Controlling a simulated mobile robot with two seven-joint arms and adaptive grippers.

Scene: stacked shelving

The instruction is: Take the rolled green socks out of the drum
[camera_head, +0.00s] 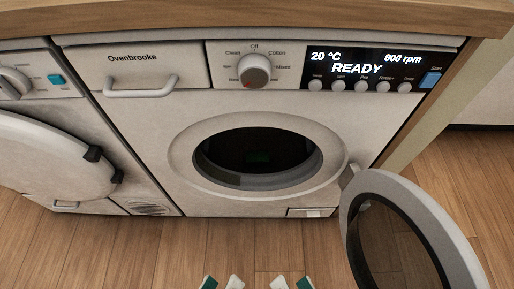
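The washing machine (150,130) stands in the middle with its round front opening uncovered. Inside is the dark drum (230,150). A faint dark green shape, which looks like the rolled green socks (258,157), lies low in the drum; its outline is hard to make out. My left gripper (222,281) and my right gripper (292,282) show only their fingertips at the bottom edge. Both have their fingertips apart with nothing visible between them. Both are in front of the machine and well away from the drum opening.
The machine's round door (453,240) hangs open at the lower right. A second appliance with a round door (45,160) stands at the left. A wooden countertop (280,18) runs above. The wooden floor (150,250) in front looks clear.

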